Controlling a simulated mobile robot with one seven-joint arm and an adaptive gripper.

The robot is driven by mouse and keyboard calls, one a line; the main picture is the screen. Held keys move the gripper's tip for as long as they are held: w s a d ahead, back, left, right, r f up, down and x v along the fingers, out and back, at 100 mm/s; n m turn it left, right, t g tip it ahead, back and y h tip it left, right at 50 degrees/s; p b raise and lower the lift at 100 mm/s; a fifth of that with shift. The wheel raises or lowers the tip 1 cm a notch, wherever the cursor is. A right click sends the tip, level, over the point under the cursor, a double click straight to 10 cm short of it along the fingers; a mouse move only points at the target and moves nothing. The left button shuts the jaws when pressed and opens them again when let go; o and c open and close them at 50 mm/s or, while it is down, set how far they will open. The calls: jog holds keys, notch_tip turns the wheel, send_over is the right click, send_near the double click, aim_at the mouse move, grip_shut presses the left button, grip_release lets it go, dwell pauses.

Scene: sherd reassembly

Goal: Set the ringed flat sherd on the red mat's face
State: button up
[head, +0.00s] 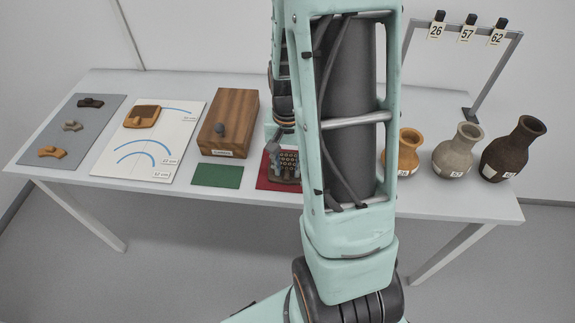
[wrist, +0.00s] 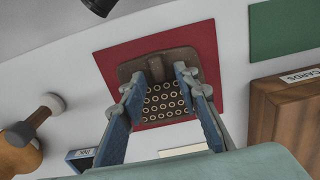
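The ringed flat sherd (wrist: 165,99) is brown, with rows of pale rings on its near part and a plain brown far part with a darker ridge. In the wrist view it is over the red mat (wrist: 203,42), and red shows around it. I cannot tell whether it touches the mat. My gripper (wrist: 161,72) is open, its blue-padded fingers apart on either side of the ringed area. The sherd's plain part reaches past both fingertips, and the fingers hide parts of its sides. In the head view the sherd (head: 289,161) and mat (head: 264,183) are partly behind my arm.
A green mat (head: 217,176) and a wooden cards box (head: 238,108) lie to the left. Further left are a white board (head: 118,158) with blue arcs and a grey mat (head: 70,126) with several sherds. Vases (head: 458,151) and a tag rack (head: 490,75) stand right.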

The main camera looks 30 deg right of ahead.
aim_at(288, 170)
notch_tip(288, 170, up, 12)
jog(key=p, duration=0.1)
jog(key=shift+p, duration=0.4)
jog(key=shift+r, duration=0.1)
